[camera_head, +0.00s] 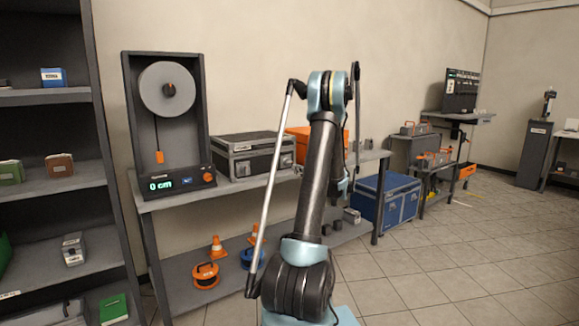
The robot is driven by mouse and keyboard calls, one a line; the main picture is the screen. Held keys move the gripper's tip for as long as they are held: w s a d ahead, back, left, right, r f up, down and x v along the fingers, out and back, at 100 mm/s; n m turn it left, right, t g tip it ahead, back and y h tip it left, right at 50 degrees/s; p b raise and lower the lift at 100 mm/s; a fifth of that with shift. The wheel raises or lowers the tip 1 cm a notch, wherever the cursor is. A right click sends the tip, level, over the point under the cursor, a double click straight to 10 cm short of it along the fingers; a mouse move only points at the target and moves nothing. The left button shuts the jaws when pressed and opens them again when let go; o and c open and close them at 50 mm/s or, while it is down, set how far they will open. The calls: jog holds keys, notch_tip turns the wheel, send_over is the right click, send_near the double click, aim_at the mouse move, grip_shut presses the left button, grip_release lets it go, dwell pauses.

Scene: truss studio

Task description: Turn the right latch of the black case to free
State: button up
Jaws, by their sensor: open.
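The black case (233,152) stands shut on the upper shelf of the grey bench, left of my arm. It has grey metal edges. Its front carries small light metal latches; the right latch (286,161) is near the right end of the front. The latch is too small here to tell how it is turned. My arm rises in the middle of the picture, to the right of the case, and folds down on its far side. My gripper cannot be made out; the arm hides that area.
An orange case (301,146) stands right of the black case, partly behind my arm. A device with a green display (160,184) stands to the left. A blue trunk (388,203) stands at the bench's right end. Floor at right is clear.

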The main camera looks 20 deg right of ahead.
aim_at(290, 162)
jog(key=x, duration=1)
jog(key=shift+r, duration=0.1)
jog(key=c, duration=1)
